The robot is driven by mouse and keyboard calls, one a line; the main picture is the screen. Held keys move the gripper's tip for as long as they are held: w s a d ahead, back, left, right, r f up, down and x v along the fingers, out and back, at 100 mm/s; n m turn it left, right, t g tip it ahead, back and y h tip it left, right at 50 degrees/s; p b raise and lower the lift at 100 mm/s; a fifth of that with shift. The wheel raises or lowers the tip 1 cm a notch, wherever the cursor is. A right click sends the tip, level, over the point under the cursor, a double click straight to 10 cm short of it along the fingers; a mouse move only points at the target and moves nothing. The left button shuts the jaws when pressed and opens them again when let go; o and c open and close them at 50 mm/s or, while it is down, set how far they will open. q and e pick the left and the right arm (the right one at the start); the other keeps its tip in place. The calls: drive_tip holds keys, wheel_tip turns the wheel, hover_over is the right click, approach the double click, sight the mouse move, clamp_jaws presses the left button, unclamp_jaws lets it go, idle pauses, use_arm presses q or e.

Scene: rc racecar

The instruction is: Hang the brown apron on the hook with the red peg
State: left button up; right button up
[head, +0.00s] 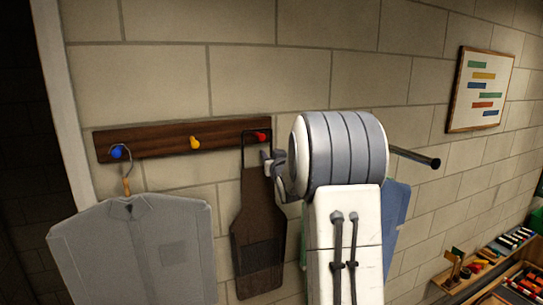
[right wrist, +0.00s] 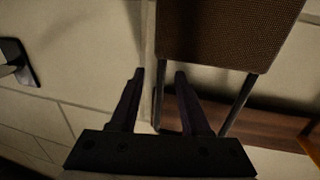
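The brown apron (head: 262,215) hangs upright in front of the wall in the head view, its dark neck strap running up to the red peg (head: 260,136). The strap loop frames the peg in the picture; I cannot tell whether it rests on it. My right gripper (head: 270,160) is at the right strap, just above the bib. In the right wrist view its fingers (right wrist: 158,76) are apart, with one strap between them. The apron bib (right wrist: 225,30) and the other strap show upside down there. My left gripper is not in view.
The wooden rack (head: 150,141) also has a blue peg (head: 117,152) with a grey shirt (head: 135,250) on a hanger and an empty yellow peg (head: 195,143). A dark rod (head: 415,158) sticks out right of my arm. Blue cloth (head: 395,215) hangs behind my arm.

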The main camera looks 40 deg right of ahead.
drive_tip(key=shift+f, duration=0.1)
drive_tip(key=shift+s+a, duration=0.1)
drive_tip(key=shift+s, duration=0.15)
drive_tip(key=b+v, duration=0.6)
drive_tip(key=v, duration=0.3)
drive_tip(key=s+a+f+n+g+y+b, duration=0.2)
drive_tip(key=a+f+g+y, duration=0.15)
drive_tip(key=a+f, duration=0.8)
drive_tip(key=s+a+f+n+g+y+b, duration=0.1)
drive_tip(key=a+f+n+g+y+b, duration=0.2)
drive_tip(key=a+f, duration=0.9)
drive_tip(key=s+a+f+n+g+y+b, duration=0.1)
drive_tip(key=s+a+f+n+g+y, duration=0.35)
drive_tip(key=s+a, duration=0.85)
drive_tip(key=s+a+f+n+g+h+b, duration=0.1)
drive_tip(key=s+f+g, duration=0.1)
drive_tip(key=s, duration=0.5)
drive_tip(key=s+a+f+n+g+h, duration=0.1)
drive_tip(key=s+a+f+n+g, duration=0.1)
drive_tip(key=s, duration=0.5)
wheel_tip(320, 180, down, 2)
drive_tip(key=shift+a+g+h+b, duration=0.3)
drive_tip(key=shift+g+b, duration=0.1)
drive_tip(key=shift+g, duration=0.3)
